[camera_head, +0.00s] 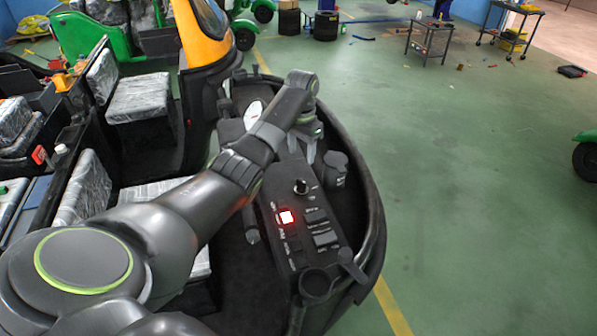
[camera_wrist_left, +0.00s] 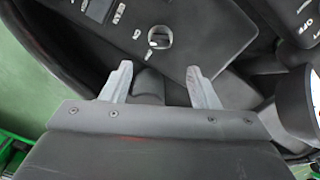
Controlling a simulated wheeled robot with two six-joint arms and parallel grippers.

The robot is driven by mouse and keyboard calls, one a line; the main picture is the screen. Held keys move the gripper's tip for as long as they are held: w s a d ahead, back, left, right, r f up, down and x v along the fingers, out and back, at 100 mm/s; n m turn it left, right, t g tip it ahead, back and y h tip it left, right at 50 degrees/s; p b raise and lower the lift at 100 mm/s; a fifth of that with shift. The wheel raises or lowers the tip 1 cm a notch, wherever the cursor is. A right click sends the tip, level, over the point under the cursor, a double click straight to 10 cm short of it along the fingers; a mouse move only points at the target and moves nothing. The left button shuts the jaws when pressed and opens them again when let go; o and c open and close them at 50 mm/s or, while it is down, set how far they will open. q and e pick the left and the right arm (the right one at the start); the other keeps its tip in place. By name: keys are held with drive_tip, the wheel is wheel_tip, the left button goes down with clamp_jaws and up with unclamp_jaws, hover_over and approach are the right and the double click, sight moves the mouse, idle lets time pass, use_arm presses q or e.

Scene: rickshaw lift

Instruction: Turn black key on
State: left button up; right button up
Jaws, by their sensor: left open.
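A black key (camera_head: 301,186) stands up from the dark control panel (camera_head: 292,170) of the vehicle, towards the panel's far half. In the left wrist view, the key (camera_wrist_left: 159,37) shows as a black bar in a round switch with white marks around it. My left gripper (camera_head: 314,150) hangs over the far end of the panel, beyond the key. In the left wrist view, its two grey fingers (camera_wrist_left: 160,68) are apart with nothing between the tips. The key lies ahead of the fingertips and apart from them. My right gripper is out of view.
A lit red-and-white button (camera_head: 287,217) and black rocker switches (camera_head: 324,237) sit on the panel near the key. A dark curved vehicle front (camera_head: 372,215) rims the panel. Plastic-wrapped seats (camera_head: 139,98) are at left. Open green floor (camera_head: 475,190) lies at right.

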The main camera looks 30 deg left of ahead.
use_arm(q)
wheel_tip(320, 180, up, 6)
drive_tip(key=shift+w+f, duration=0.1)
drive_tip(key=shift+w, duration=0.05)
drive_tip(key=shift+f, duration=0.1)
idle(0.5)
